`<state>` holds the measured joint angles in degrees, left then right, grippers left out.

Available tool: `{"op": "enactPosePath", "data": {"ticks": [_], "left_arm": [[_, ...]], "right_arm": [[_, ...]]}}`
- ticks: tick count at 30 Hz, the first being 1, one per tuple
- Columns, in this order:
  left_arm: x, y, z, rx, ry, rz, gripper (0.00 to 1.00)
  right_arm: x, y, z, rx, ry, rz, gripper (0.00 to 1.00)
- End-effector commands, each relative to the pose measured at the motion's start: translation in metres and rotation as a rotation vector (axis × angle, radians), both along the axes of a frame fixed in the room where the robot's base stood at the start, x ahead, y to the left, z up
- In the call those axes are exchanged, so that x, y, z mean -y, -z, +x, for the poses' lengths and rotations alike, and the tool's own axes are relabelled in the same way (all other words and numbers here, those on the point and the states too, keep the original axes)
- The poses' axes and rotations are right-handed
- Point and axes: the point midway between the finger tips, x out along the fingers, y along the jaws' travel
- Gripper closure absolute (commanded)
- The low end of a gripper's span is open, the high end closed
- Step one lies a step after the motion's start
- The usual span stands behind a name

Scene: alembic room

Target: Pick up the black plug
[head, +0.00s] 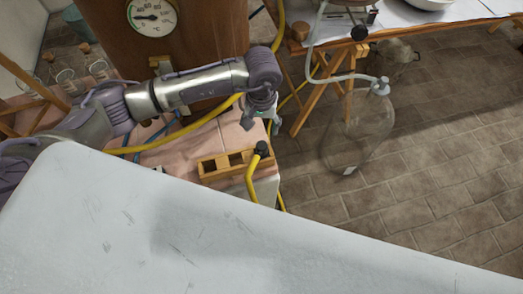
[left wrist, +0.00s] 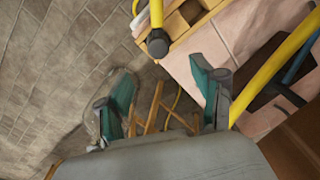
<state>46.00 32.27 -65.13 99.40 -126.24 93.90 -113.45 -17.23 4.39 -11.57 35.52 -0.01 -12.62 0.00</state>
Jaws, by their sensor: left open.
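The black plug (head: 262,149) is at the upper end of a short yellow hose (head: 251,182), beside the right end of a wooden rack (head: 212,168). In the left wrist view the black plug (left wrist: 158,44) shows at top centre, beyond the fingertips, with the yellow hose (left wrist: 156,14) behind it. My left gripper (head: 260,118) is open and empty, pointing down above the plug and apart from it. In the left wrist view its two teal fingers (left wrist: 163,95) are spread wide with nothing between them. My right gripper is in neither view.
The rack stands on a pink tiled top (head: 200,142). A long yellow hose (head: 190,134) runs behind it. A wooden cabinet with a gauge (head: 152,15) stands behind my arm. A large glass bottle (head: 357,130) stands on the brick floor at right, near a trestle table (head: 410,12).

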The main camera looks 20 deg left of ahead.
Motion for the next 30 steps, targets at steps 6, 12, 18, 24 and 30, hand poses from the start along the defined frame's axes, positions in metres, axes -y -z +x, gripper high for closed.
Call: {"op": "enactPosePath", "data": {"ticks": [6,12,18,24,30], "left_arm": [[0.002,0.048,-0.002,-0.005,-0.003,-0.005,0.32],[0.002,0.073,-0.001,-0.003,-0.003,-0.008,0.32],[0.002,0.090,-0.001,-0.004,-0.002,-0.008,0.32],[0.002,0.123,-0.001,-0.004,-0.003,-0.008,0.32],[0.002,0.127,-0.001,-0.002,-0.002,-0.008,0.32]], "right_arm": [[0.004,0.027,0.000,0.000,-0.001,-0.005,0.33],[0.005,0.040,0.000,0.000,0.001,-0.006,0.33],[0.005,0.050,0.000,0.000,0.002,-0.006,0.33],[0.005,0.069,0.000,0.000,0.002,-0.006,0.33],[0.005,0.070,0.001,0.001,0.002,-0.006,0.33]]}}
